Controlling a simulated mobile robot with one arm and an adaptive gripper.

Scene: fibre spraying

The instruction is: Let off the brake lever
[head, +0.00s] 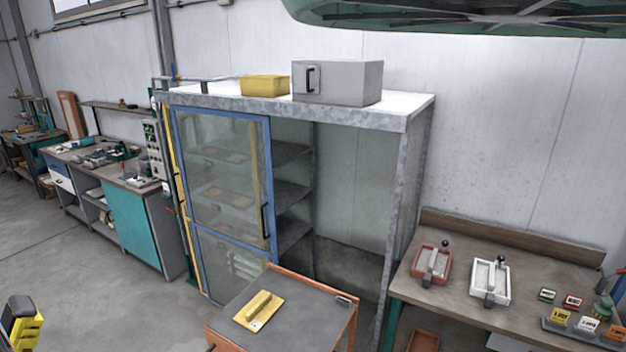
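No part that I can surely name as the brake lever shows. An orange-framed cart (318,278) with a dark grey top stands at the lower middle, in front of the cabinet. A small dark fitting (344,299) sits at its far right corner; I cannot tell whether it is a lever. On the wooden bench at the right, a red tray-like device (421,275) and a white one (503,296) each carry a grey bar with a black knob. My gripper is not in view.
A yellow float-like tool (259,309) lies on the cart. A blue-framed glass door (222,116) fronts the left part of the metal cabinet (405,121); its right bay is open. A black and yellow object (22,322) is cut off at lower left. Floor (110,290) left of the cart is clear.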

